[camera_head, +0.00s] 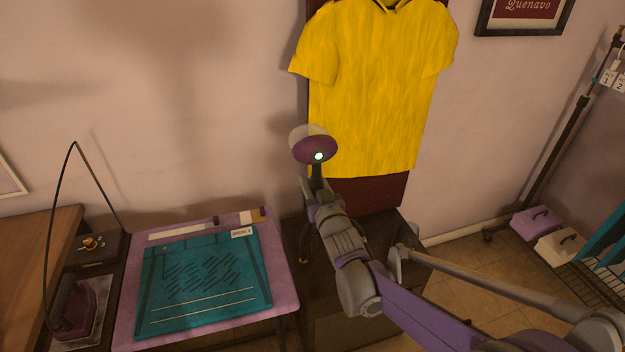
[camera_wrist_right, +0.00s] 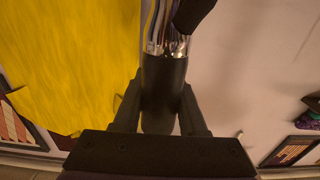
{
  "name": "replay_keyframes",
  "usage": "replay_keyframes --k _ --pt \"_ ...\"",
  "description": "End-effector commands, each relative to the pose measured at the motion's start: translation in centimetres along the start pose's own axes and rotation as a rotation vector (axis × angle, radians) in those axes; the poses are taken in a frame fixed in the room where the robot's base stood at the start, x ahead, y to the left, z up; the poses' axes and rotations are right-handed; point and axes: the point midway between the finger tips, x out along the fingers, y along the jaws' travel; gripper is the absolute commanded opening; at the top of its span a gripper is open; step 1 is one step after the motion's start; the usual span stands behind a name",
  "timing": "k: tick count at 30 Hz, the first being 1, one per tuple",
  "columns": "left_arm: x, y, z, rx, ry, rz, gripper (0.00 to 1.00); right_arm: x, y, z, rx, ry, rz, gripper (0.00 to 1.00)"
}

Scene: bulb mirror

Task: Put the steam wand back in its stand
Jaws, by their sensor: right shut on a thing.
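The steam wand (camera_head: 312,150) has a rounded purple and pale head with a small lit green spot. It is raised in front of the wall, at the left edge of the hanging yellow shirt (camera_head: 380,85). My right gripper (camera_head: 317,188) is below the head and shut on the wand's handle. In the right wrist view, the two fingers of the gripper (camera_wrist_right: 161,112) close around the dark handle of the wand (camera_wrist_right: 163,80). Shiny metal and a black part show above it. I cannot make out the wand's stand; my right arm covers part of the area below the shirt. My left gripper is not in view.
A pink-topped table (camera_head: 285,285) with a folded teal cloth (camera_head: 205,283) stands at lower left. A purple iron (camera_head: 75,305) rests beside it. Purple (camera_head: 535,222) and cream (camera_head: 560,245) boxes stand at right. The wall left of the wand is clear.

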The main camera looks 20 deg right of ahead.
Motion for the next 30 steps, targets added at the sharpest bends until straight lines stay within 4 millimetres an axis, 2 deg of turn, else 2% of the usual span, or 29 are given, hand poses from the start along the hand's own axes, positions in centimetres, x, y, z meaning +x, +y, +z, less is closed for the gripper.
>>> replay_keyframes --k 4,13,14,19,30 --pt "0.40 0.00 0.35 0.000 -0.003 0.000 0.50 0.00 -0.01 0.62 0.000 0.001 0.000 0.00" --pt "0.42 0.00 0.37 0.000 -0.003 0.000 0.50 0.01 -0.01 0.66 0.000 0.002 0.000 0.00" --pt "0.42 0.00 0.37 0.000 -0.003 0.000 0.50 0.01 0.00 0.66 0.000 0.002 0.000 0.45" --pt "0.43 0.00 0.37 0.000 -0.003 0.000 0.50 0.00 0.00 0.68 0.000 0.001 0.000 0.75" --pt "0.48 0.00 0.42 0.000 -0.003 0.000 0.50 -0.44 0.01 0.75 0.000 0.000 0.000 0.76"
